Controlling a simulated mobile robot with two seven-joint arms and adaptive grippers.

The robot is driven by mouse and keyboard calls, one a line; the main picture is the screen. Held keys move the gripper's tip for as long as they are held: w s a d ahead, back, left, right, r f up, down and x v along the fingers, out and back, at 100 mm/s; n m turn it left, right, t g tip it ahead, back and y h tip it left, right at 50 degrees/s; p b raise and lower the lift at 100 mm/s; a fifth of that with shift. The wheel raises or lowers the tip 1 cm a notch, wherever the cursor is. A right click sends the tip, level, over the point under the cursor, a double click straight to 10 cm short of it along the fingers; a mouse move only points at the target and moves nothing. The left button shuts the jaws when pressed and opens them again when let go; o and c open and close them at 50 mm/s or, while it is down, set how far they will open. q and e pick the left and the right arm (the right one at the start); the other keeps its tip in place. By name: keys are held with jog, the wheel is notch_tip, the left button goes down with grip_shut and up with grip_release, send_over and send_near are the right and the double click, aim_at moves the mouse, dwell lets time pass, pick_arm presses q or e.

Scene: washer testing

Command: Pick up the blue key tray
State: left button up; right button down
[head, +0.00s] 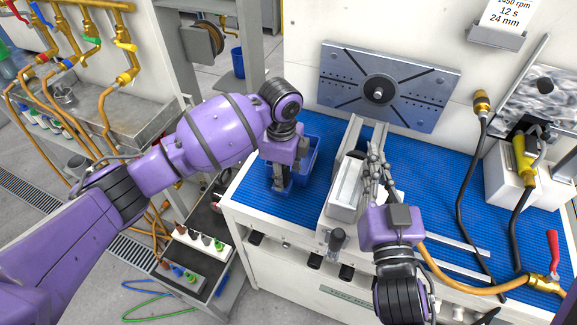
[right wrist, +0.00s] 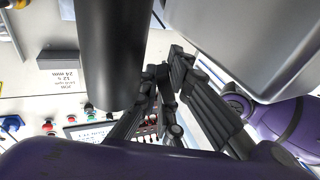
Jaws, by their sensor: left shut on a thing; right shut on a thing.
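The blue key tray (head: 311,146) is a small open blue box on the blue ribbed mat, near the left end of the bench. My left gripper (head: 279,187) points down at its near left side and is shut on its wall; the gripper and forearm hide part of the tray. Whether the tray is raised off the mat I cannot tell. My right gripper (head: 374,160) is beside the grey metal block (head: 346,187), with its fingers close together. It also shows in the right wrist view (right wrist: 163,72); what is between the fingers cannot be made out.
A slotted metal plate (head: 420,95) stands behind the mat (head: 430,165). Black hoses and a yellow-ended fitting (head: 481,101) are at the right. Brass taps (head: 126,46) and a lower shelf with small bottles (head: 190,236) are at the left. The mat's right middle is mostly clear.

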pick_arm(q)
grip_shut()
jog(key=shift+r, duration=0.1)
